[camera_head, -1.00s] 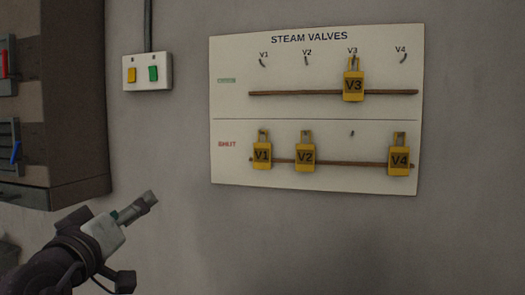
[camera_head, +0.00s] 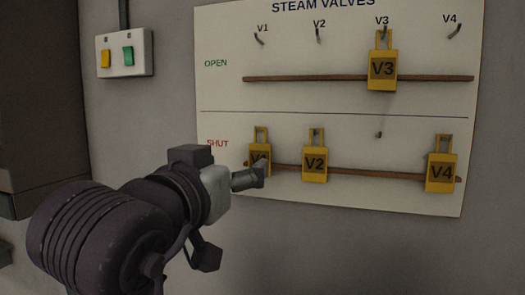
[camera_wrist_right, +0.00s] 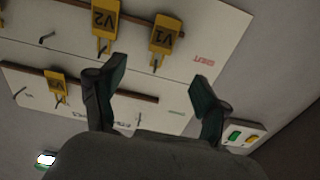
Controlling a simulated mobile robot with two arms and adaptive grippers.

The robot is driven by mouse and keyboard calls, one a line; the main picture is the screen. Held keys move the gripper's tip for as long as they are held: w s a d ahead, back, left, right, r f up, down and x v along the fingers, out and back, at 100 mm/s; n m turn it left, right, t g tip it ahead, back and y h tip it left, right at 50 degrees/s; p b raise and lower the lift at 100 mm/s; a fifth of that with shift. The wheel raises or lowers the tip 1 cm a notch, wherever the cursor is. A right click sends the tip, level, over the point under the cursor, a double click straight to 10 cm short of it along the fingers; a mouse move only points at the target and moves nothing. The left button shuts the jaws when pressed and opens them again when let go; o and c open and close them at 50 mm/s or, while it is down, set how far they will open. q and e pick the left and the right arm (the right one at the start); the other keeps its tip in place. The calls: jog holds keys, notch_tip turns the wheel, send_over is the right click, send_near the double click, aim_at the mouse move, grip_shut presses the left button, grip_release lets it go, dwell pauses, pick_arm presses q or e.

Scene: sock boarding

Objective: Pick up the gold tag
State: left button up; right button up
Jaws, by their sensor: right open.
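Several gold tags hang on the white valve board. Tag V3 (camera_head: 382,70) hangs in the OPEN row; V1 (camera_head: 261,150), V2 (camera_head: 314,164) and V4 (camera_head: 441,172) hang in the SHUT row. My right gripper (camera_head: 260,174) is in front of the board at the lower left and overlaps the lower part of V1. In the right wrist view the picture is upside down, and my right gripper (camera_wrist_right: 159,82) is open and empty, its fingers spread apart. V1 (camera_wrist_right: 166,36), V2 (camera_wrist_right: 105,22) and V3 (camera_wrist_right: 58,90) lie beyond the fingers. My left gripper is not in view.
The board (camera_head: 225,95) has brown rails and hooks; the V3 hook in the SHUT row is bare. A switch box (camera_head: 124,65) with yellow and green switches is on the wall left of it. A dark cabinet (camera_head: 38,100) stands at the far left.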

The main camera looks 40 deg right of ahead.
aim_at(259, 155)
jog(key=p+x, duration=0.4)
jog(key=x, duration=0.3)
jog(key=shift+w+d, duration=0.2)
jog(key=x, duration=0.1)
jog(key=p+x, duration=0.1)
jog(key=x, duration=0.1)
jog(key=shift+d+f, duration=0.1)
jog(key=shift+f, duration=0.15)
jog(key=shift+w+d+f, duration=0.1)
jog(key=shift+d, duration=0.1)
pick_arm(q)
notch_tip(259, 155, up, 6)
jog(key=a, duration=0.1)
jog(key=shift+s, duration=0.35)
pick_arm(e)
jog(key=shift+a, duration=0.1)
jog(key=shift+a, duration=0.15)
jog(key=shift+c, duration=1)
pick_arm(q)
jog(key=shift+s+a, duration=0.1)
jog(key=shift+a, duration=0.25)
pick_arm(e)
jog(key=c, duration=0.6)
